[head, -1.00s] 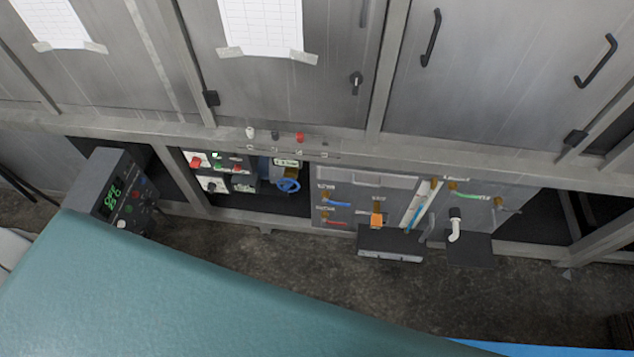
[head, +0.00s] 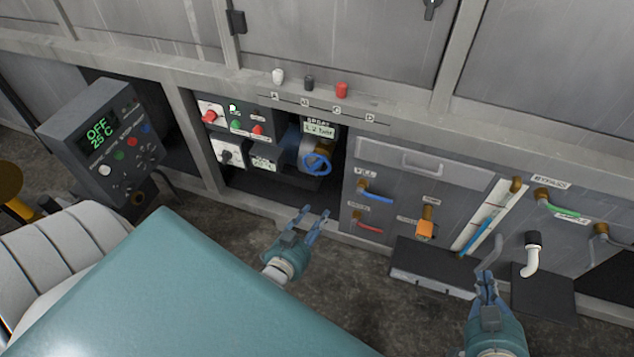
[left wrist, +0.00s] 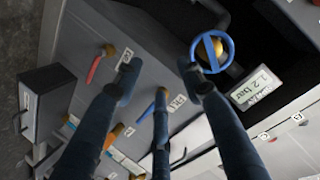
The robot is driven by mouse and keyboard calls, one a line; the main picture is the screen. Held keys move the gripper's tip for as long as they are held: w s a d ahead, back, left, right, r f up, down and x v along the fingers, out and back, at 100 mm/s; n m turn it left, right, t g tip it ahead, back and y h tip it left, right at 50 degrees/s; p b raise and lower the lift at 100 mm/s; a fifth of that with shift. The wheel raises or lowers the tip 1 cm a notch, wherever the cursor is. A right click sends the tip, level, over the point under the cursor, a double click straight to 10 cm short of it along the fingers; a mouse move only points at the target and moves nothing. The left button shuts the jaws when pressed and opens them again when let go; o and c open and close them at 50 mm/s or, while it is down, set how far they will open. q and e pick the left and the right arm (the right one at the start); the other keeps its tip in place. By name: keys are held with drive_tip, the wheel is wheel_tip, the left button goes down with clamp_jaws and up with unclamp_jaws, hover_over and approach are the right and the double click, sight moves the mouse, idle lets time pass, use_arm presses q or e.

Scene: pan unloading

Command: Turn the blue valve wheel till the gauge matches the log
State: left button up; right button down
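The blue valve wheel (head: 317,162) is mounted in the open bay under the counter, on a brass-coloured fitting. The gauge is a small pale display (head: 319,130) just above it, reading what looks like 1.2 bar. In the left wrist view the wheel (left wrist: 212,50) lies beyond the fingertips, with the display (left wrist: 258,88) beside it. My left gripper (head: 316,211) is open and empty, below and in front of the wheel, apart from it. My right gripper (head: 487,279) is at the lower right, its fingers looking close together; I cannot tell its state. No log sheet is in view now.
A control box (head: 105,140) reading OFF, 25 C stands at the left. Switch panels (head: 235,125) sit left of the wheel. Right of it are blue (head: 376,197) and red (head: 369,229) handles, an orange valve (head: 426,229) and a drain shelf. Knobs (head: 308,83) line the counter edge.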

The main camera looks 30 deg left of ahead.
sight(318, 166)
use_arm(q)
drive_tip(key=w+a+r+t+y+b, duration=0.25)
drive_tip(key=a+r+b, duration=0.2)
drive_tip(key=b, duration=0.25)
drive_tip(key=shift+m+t+h, duration=0.3)
drive_tip(key=shift+t+h, duration=0.05)
drive_tip(key=shift+b+x, duration=1.1)
drive_tip(key=shift+x, duration=3.9)
use_arm(e)
drive_tip(key=s+r+t+y, duration=0.1)
drive_tip(key=r+t, duration=0.4)
drive_tip(key=r, duration=0.6)
drive_tip(key=s+a+r+t+y, duration=0.1)
drive_tip(key=r+t, duration=0.4)
drive_tip(key=r, duration=0.7)
drive_tip(key=shift+s+a+r+y, duration=0.15)
drive_tip(key=shift+s+y, duration=0.45)
drive_tip(key=shift+s, duration=0.15)
use_arm(q)
drive_tip(key=shift+a, duration=0.2)
drive_tip(key=shift+s, duration=0.1)
clamp_jaws()
